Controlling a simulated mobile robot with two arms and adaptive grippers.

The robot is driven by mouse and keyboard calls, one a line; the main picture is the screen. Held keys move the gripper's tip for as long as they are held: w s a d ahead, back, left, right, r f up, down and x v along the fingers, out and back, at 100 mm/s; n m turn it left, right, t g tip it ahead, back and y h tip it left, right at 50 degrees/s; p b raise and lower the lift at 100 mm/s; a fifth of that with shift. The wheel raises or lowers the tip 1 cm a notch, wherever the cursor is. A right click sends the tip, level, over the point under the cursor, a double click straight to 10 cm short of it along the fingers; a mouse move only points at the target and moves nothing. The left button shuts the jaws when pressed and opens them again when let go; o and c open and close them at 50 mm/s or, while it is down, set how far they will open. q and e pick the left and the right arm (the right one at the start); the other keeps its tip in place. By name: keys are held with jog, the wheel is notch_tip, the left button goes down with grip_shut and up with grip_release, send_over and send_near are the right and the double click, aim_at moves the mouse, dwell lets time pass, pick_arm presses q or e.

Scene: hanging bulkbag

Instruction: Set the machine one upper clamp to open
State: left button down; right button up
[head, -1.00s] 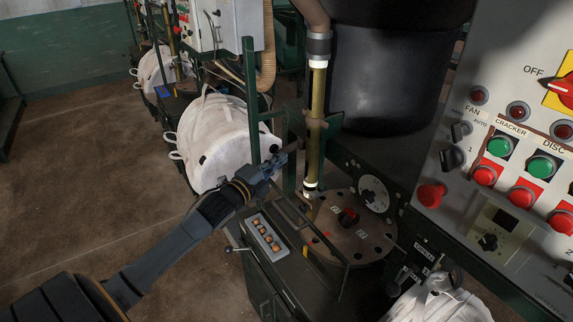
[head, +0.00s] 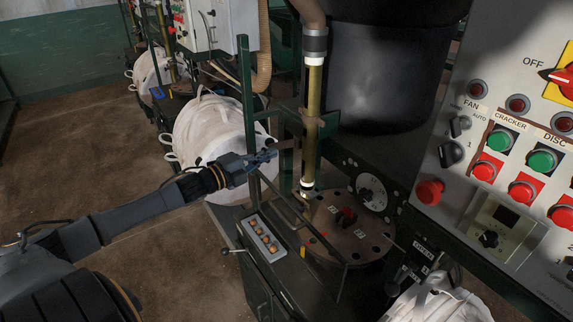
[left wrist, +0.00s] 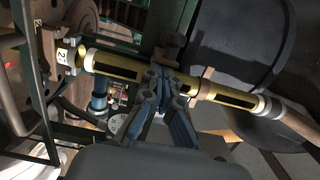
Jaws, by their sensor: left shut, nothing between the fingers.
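A dark control block with a label that seems to read UPPER (head: 426,248) sits below the grey control panel, right of the round turntable; its setting is too small to read. My left gripper (head: 272,156) is shut and empty, left of the upright brass tube (head: 315,115) and well away from that block. In the left wrist view the closed fingers (left wrist: 164,84) lie in front of the brass tube (left wrist: 230,97); I cannot tell whether they touch it. My right gripper is out of view.
The grey control panel (head: 510,130) fills the right side. The perforated turntable (head: 330,240) stands below the tube. White bulk bags (head: 207,135) hang behind. A green post (head: 247,100) rises near my gripper.

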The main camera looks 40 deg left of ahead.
aim_at(274, 142)
pick_arm(q)
jog(key=shift+w+a+r+b, duration=0.1)
jog(key=shift+w+a+b, duration=0.25)
jog(key=shift+a, duration=0.25)
jog(key=shift+w+a+b, duration=0.2)
jog(key=shift+w+a, duration=0.15)
jog(key=shift+a, duration=0.25)
jog(key=shift+a+r, duration=0.15)
jog(key=shift+r, duration=0.15)
